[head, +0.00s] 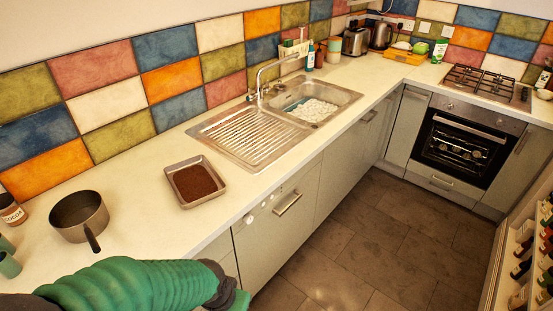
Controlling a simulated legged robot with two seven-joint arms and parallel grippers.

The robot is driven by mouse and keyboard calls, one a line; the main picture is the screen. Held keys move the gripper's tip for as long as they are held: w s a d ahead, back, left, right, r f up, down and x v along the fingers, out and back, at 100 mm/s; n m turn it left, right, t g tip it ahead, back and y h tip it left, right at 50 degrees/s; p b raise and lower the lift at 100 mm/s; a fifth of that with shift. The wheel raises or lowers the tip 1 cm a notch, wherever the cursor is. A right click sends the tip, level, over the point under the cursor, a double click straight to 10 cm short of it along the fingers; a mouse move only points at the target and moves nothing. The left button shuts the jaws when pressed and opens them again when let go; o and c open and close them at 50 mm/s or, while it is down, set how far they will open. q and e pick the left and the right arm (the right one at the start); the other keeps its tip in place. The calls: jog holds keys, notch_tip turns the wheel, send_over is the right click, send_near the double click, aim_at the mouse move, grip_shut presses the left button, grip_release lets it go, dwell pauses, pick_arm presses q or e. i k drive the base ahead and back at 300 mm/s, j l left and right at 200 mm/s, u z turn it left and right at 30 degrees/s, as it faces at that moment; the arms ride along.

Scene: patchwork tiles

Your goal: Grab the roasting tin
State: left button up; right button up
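The roasting tin (206,199) is a shallow, square metal tin with dark brown contents. It sits flat on the pale worktop, left of the sink's drainer and close to the front edge. My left arm, in a green ribbed sleeve, comes in from the lower left. My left gripper (236,298) is at the bottom of the view, below and to the right of the tin and apart from it. Its fingers are not clear enough to tell whether they are open or shut. My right gripper is not in view.
A saucepan (79,215) stands left of the tin, its handle pointing towards the front edge. A cocoa jar (11,210) and green cups (8,264) are at the far left. The worktop (145,233) around the tin is clear. Cabinets (279,226) drop below the edge.

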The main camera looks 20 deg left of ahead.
aim_at(195, 181)
jog(key=i+l+z, duration=0.15)
jog(key=i+z, duration=0.2)
jog(key=i, duration=0.35)
jog(key=i+z, duration=0.3)
jog(key=i, duration=0.4)
jog(key=i+u, duration=0.2)
jog(key=u, duration=0.2)
jog(key=i+u, duration=0.25)
jog(key=u, duration=0.2)
jog(key=i+l+u, duration=0.2)
jog(key=u, duration=0.2)
jog(key=i+l+u, duration=0.15)
jog(key=u, duration=0.3)
jog(key=i+l+u, duration=0.15)
jog(key=l+u, duration=0.25)
jog(key=j, duration=0.1)
